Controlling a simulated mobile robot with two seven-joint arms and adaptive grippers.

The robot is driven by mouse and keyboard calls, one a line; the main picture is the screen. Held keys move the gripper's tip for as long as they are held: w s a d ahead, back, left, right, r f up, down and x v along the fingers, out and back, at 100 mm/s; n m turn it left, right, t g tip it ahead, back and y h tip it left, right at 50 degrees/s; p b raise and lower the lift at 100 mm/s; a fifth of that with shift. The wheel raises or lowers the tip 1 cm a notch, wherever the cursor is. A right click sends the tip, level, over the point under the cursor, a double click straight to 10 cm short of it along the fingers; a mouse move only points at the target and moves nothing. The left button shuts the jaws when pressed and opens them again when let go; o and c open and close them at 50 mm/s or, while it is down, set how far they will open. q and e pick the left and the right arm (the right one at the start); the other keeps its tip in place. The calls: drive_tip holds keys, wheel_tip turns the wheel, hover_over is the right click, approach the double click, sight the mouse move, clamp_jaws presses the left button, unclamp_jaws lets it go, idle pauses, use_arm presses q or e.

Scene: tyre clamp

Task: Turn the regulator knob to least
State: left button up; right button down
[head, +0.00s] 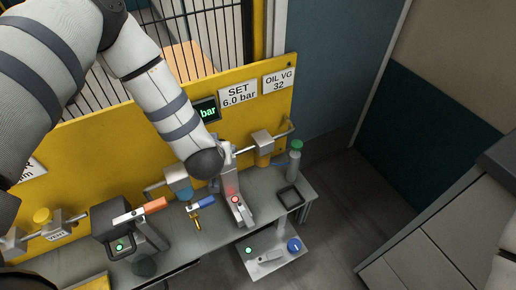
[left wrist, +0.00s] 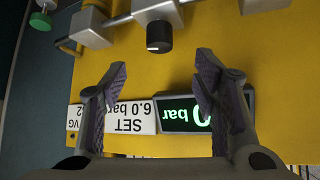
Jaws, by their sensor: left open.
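The regulator knob (left wrist: 159,34) is black with a white mark on its end and shows at the top middle of the left wrist view. It sits below a grey block on the pipe. My left gripper (left wrist: 160,65) is open, its two fingers apart on either side below the knob in that picture, with nothing between them. The knob is not touched as far as I can see. In the head view my left arm hides the knob and the gripper fingers. The green pressure display (left wrist: 191,112) reads "0 bar", with its left part behind a finger; it also shows in the head view (head: 206,110).
The yellow panel (head: 95,148) carries a "SET 6.0 bar" sign (head: 238,94) and an "OIL VG 32" sign (head: 278,82). On the grey bench (head: 190,245) are an orange-handled tool (head: 140,210), a blue-handled brass tool (head: 197,210) and a black square tray (head: 290,196).

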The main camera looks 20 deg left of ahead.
use_arm(q)
drive_tip(key=b+x, duration=0.2)
drive_tip(key=x, duration=0.9)
drive_tip(key=shift+w+a+b, duration=0.15)
drive_tip(key=shift+w+b, duration=0.05)
drive_tip(key=shift+b, duration=0.2)
drive_tip(key=shift+w+a+f, duration=0.2)
drive_tip(key=shift+w+f, duration=0.1)
drive_tip(key=shift+w, duration=0.15)
drive_tip(key=shift+r, duration=0.1)
use_arm(e)
drive_tip(key=shift+g, duration=0.6)
drive_tip(key=s+f, duration=0.3)
drive_tip(key=shift+s+f, duration=0.15)
drive_tip(key=shift+f, duration=0.05)
use_arm(q)
drive_tip(key=c, duration=1.2)
